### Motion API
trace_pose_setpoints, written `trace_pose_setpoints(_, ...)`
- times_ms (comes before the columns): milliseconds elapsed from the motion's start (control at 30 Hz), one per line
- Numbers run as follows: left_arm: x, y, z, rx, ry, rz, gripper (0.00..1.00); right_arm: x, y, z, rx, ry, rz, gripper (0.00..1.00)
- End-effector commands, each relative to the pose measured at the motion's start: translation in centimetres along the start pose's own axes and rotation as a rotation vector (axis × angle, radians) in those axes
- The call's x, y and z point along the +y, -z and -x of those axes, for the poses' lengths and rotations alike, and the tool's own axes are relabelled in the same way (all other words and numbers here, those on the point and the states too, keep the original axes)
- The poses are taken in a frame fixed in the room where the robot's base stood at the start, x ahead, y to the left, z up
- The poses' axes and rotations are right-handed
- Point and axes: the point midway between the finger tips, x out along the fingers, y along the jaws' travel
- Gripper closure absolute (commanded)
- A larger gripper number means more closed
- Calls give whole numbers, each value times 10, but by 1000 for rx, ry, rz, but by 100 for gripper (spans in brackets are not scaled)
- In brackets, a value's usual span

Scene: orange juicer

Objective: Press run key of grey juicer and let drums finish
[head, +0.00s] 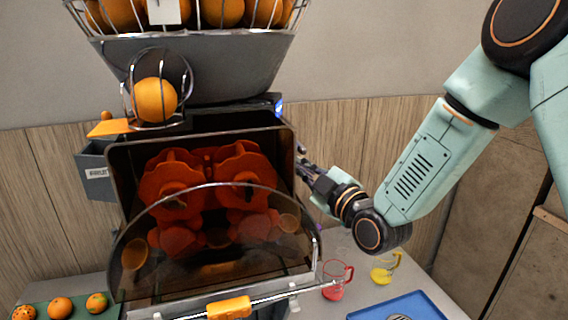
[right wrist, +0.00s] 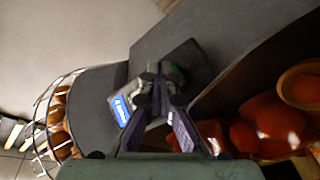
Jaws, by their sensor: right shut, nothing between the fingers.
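The grey juicer (head: 195,70) stands at centre left in the head view, with orange drums (head: 180,185) behind a clear curved cover (head: 215,235). My right gripper (head: 304,166) is at the juicer's right side, shut and empty. In the right wrist view, its fingertips (right wrist: 162,84) are in front of a dark panel on the juicer's side, beside a small lit blue screen (right wrist: 119,110). I cannot tell whether they touch the panel. The run key is not clearly visible; the fingers cover part of that area. My left gripper is not in view.
A wire basket of oranges (head: 230,12) tops the juicer, and one orange (head: 155,100) sits in the feed ring. A red cup (head: 334,285), a yellow cup (head: 382,270) and a blue tray (head: 435,310) are at right. Several oranges lie on a green tray (head: 105,313) at left.

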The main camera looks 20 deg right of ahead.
Motion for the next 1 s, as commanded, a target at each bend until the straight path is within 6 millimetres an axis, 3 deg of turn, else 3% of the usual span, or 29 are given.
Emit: trace_pose_setpoints(1000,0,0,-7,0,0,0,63,-6,4,-9,1,0,0,100)
